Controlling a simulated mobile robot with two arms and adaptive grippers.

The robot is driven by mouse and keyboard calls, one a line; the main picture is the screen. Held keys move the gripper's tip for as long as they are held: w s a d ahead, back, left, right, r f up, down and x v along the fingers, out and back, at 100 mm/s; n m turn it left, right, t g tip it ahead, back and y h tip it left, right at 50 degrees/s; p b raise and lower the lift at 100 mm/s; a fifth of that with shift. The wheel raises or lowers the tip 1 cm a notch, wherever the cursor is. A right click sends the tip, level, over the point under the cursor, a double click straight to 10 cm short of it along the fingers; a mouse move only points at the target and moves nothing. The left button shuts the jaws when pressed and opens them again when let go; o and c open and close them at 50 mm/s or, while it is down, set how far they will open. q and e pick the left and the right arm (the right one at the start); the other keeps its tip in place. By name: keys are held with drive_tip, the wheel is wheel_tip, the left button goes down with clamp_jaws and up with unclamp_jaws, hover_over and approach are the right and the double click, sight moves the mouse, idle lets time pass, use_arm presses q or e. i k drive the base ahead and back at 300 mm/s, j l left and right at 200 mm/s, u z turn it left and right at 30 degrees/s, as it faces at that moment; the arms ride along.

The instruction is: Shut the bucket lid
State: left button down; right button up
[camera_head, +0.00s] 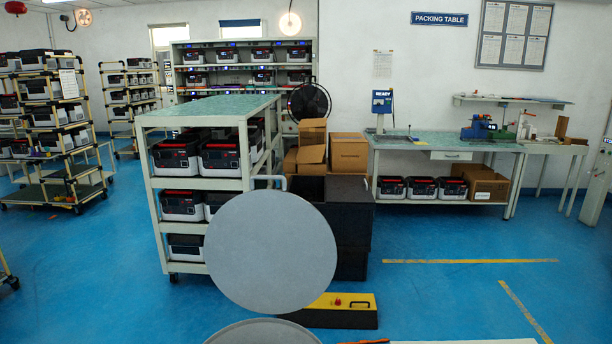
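A large flat grey disc (270,250), which looks like the bucket lid, stands raised and nearly upright at the lower middle of the head view. Below it, the top of a round grey shape with a pale rim (262,321) shows at the bottom edge; it looks like the bucket. The rest of it is cut off by the frame. Whether the disc and the rim are joined cannot be told. Neither of my grippers is in view.
A trolley (207,116) loaded with red-and-black units stands behind the disc. A yellow-and-black box (340,308) lies on the floor behind the disc at right. Cardboard boxes (349,152) and a packing table (450,146) stand farther back. Blue floor (450,295) is open at right.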

sight(269, 251)
drive_tip(key=i+j+z, duration=0.15)
drive_tip(key=j+z, duration=0.35)
drive_tip(key=i+j+z, duration=0.1)
drive_tip(key=j+z, duration=1.35)
drive_tip(key=k+l, duration=0.05)
